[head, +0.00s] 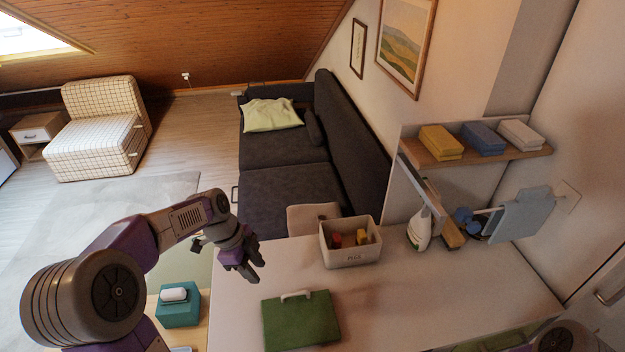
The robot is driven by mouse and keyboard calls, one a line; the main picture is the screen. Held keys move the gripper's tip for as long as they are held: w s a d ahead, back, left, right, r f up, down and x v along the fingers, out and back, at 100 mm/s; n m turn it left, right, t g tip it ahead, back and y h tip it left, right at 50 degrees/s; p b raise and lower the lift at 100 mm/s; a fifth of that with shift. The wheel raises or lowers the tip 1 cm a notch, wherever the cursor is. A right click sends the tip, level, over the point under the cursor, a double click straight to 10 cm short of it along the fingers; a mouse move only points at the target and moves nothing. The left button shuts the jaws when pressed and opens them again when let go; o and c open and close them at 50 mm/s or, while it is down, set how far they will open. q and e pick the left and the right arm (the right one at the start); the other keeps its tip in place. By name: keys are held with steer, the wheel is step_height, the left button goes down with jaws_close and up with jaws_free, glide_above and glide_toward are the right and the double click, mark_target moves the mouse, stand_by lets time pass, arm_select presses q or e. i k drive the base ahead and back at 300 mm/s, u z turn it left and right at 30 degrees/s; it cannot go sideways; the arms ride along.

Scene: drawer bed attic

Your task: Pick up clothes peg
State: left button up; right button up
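A cream bin (350,256) with dark lettering on its front stands at the back edge of the white countertop. Small red (336,240) and yellow (362,236) items lie in it. They may be pegs, but they are too small to tell. My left gripper (258,272) is over the left edge of the countertop, left of the bin and apart from it. Its fingers point down and look parted, with nothing between them. My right gripper is out of view.
A green flat panel (301,322) with a pale handle lies on the white countertop (420,300). A white spray bottle (420,230) stands right of the bin. A shelf (470,150) holds colored boxes. A teal tissue box (178,308) sits lower left. The countertop's right half is clear.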

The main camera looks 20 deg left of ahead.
mark_target(337, 240)
steer(key=k, duration=1)
